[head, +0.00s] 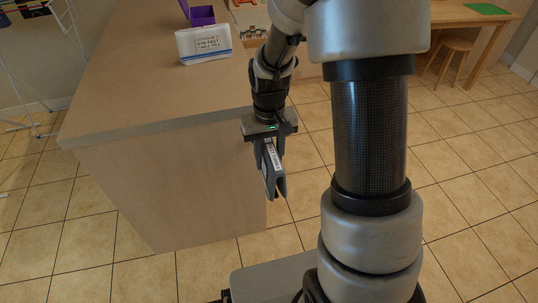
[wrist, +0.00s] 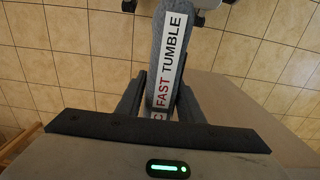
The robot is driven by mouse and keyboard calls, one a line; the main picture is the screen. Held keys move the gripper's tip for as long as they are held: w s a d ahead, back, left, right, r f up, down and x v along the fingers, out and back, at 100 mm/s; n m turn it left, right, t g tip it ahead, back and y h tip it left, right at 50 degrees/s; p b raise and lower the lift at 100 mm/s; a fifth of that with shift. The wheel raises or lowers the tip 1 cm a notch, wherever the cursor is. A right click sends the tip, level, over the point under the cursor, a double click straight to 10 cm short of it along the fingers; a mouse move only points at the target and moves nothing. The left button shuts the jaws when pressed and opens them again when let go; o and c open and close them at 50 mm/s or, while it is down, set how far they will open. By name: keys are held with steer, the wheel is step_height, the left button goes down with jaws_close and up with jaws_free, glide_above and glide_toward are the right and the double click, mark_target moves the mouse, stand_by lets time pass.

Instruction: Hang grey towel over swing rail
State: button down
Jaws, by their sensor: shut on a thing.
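My gripper (head: 274,182) points down beside the right end of the counter and is shut on the grey towel (wrist: 163,55). The towel is a narrow folded grey strip with a white label reading "FAST TUMBLE" in the wrist view. In the head view the towel (head: 266,172) shows between the fingers, over the tiled floor and clear of the counter's side. I cannot make out a swing rail for certain in either view.
A wooden counter (head: 150,90) fills the left. On it stand a white lettered box (head: 204,44) and a purple box (head: 202,15). A thin white frame (head: 20,85) stands at far left. A stool (head: 456,46) and table (head: 450,12) are at back right. Tiled floor between is open.

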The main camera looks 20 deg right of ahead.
steer(key=shift+f+b, duration=1.9)
steer(key=shift+f, duration=1)
steer(key=shift+f, duration=0.15)
steer(key=shift+f+b, duration=1.4)
steer(key=shift+f, duration=0.5)
steer(key=c, duration=1.1)
jaws_free()
